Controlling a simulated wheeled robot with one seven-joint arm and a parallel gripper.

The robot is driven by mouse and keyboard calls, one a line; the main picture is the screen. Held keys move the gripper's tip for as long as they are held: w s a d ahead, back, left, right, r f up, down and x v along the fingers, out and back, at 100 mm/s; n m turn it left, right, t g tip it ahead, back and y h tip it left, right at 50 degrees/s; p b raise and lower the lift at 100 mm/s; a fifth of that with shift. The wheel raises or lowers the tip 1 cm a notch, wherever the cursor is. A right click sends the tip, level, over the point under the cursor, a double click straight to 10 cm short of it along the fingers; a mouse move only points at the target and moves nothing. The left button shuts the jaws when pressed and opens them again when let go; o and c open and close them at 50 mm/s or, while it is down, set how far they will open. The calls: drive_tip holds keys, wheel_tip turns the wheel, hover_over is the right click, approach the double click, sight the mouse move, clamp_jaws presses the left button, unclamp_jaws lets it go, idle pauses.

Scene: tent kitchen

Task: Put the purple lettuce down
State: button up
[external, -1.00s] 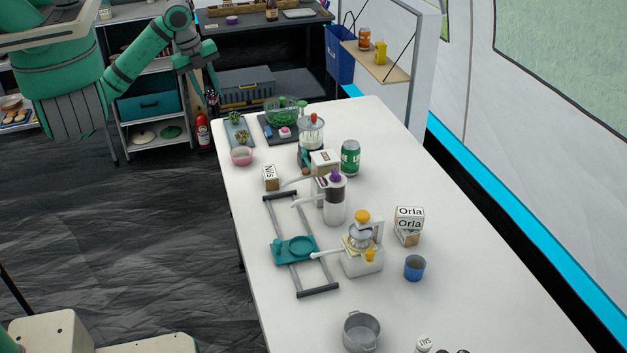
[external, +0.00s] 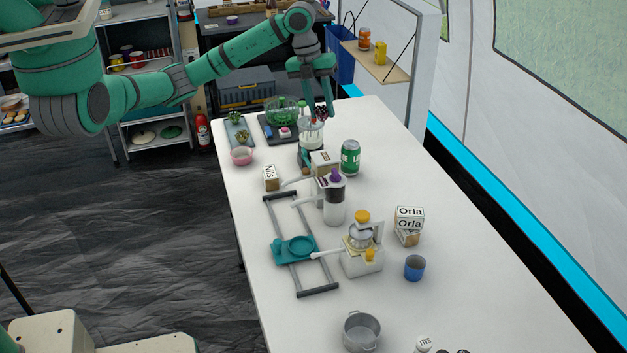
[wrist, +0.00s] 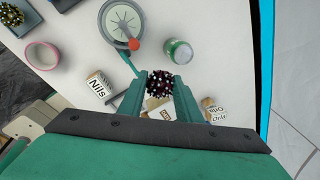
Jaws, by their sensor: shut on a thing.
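The purple lettuce (wrist: 160,88) is a small dark purple clump with pale specks. My gripper (wrist: 159,80) is shut on it, one finger on each side. In the external view my gripper (external: 317,100) points down at the far end of the white table (external: 470,275), and the lettuce shows between its fingertips (external: 321,112). There the lettuce overlaps the clear blender-like jar (external: 311,132). In the wrist view the lettuce hangs above the table, between the green can (wrist: 178,53) and the Nils box (wrist: 98,86).
A pink bowl (external: 241,156) and a board with green plants (external: 240,132) lie at the table's far left. The green can (external: 350,157) stands near the jar. The table's right side is mostly clear.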

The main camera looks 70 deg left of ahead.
drive_tip(key=w+d+m, duration=0.4)
drive_tip(key=w+d, duration=0.4)
drive_tip(key=d, duration=0.6)
drive_tip(key=shift+g, duration=0.3)
drive_tip(key=f, duration=0.9)
drive_tip(key=a+f, duration=0.1)
drive_tip(key=f, duration=0.3)
drive_tip(key=shift+f, duration=0.2)
drive_tip(key=shift+s+a+x, duration=0.15)
drive_tip(key=shift+x, duration=1)
drive_tip(key=shift+s+a+x, duration=0.1)
drive_tip(key=shift+s+x, duration=0.05)
drive_tip(key=shift+x, duration=0.95)
drive_tip(key=shift+f+h, duration=0.25)
drive_tip(key=shift+h, duration=0.05)
drive_tip(key=o, duration=1.1)
drive_tip(key=v, duration=1.2)
drive_tip(key=shift+r, duration=0.2)
